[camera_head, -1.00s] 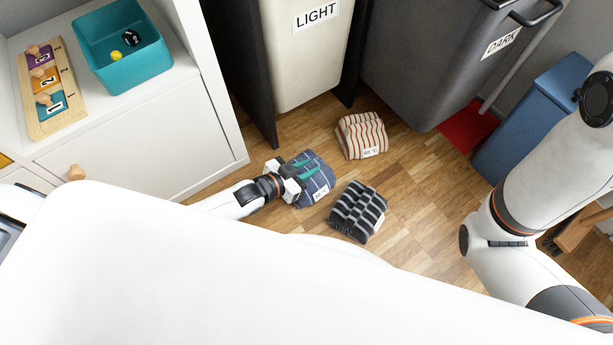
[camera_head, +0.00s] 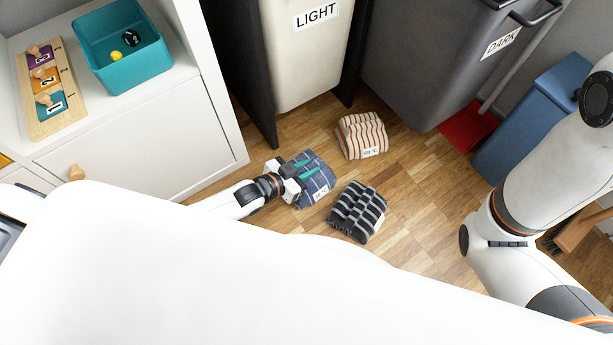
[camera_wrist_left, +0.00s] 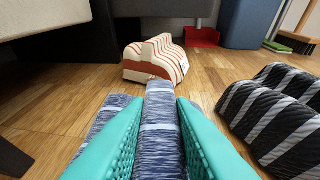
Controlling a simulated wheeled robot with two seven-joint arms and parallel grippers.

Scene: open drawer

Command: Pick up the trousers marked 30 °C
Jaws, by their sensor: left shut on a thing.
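A folded dark blue garment with light stripes (camera_head: 320,181) lies on the wooden floor, with a white label whose number is too small to read. My left gripper (camera_head: 303,167) is shut on it from above. In the left wrist view the teal fingers (camera_wrist_left: 160,125) press on either side of a raised fold of the blue garment (camera_wrist_left: 158,152). A black and grey striped garment (camera_head: 357,212) lies to the right and nearer. My right gripper is out of view.
A light bin marked LIGHT (camera_head: 300,70) and a dark bin marked DARK (camera_head: 415,75) stand at the back. A white cabinet (camera_head: 150,140) stands left, with a teal box (camera_head: 140,75) on top. A blue bin (camera_head: 535,115) stands right. Floor (camera_head: 430,215) right of the garments is clear.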

